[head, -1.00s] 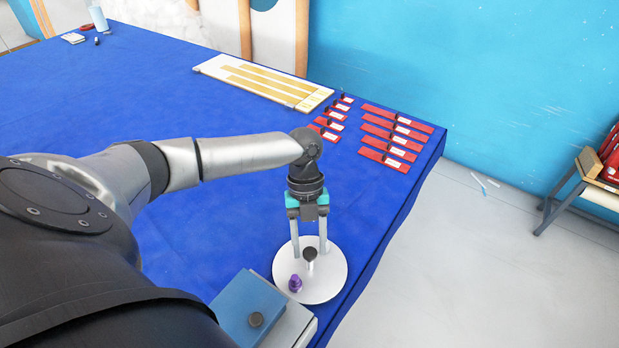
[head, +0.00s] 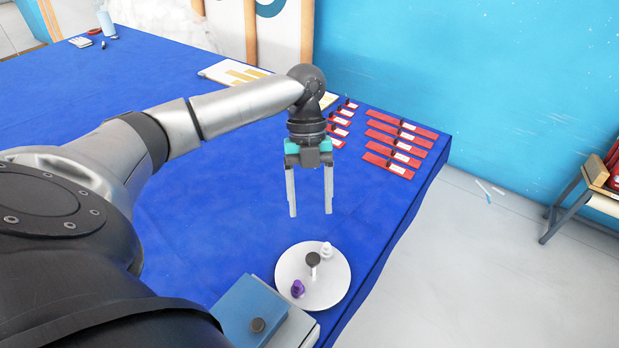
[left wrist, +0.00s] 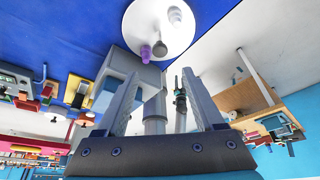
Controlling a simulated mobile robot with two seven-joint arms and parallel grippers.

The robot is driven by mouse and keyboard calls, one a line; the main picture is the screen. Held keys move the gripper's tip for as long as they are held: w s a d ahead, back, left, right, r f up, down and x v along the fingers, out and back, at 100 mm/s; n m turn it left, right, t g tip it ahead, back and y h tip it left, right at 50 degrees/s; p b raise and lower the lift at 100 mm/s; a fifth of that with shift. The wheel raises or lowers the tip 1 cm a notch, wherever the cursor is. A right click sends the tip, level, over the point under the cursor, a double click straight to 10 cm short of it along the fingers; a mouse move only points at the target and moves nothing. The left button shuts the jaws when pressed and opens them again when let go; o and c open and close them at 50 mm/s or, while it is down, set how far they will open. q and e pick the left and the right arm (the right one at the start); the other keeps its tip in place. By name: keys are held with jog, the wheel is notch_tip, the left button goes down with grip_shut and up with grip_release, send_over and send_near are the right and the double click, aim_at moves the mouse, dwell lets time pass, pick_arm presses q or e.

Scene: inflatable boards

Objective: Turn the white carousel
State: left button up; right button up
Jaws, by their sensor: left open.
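The white carousel (head: 290,262) is a round disc on the blue table near its right edge. It carries a purple piece (head: 298,289) at its front left, a post with a dark round knob (head: 313,259) near the middle, and a white piece (head: 327,250) at the back right. My left gripper (head: 310,212) is open and empty, above and behind the carousel, apart from it. In the left wrist view the carousel (left wrist: 137,30) shows at the top, beyond the open fingers (left wrist: 160,95). My right gripper is not in view.
A blue-topped box (head: 250,308) with a dark knob stands just left of the carousel. Several red strips (head: 400,145) lie at the table's far right. A white board with yellow strips (head: 235,73) lies at the back. The table's left middle is clear.

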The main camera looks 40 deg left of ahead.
pick_arm(q)
jog(key=v, duration=0.4)
jog(key=shift+d, duration=0.1)
dwell(0.5)
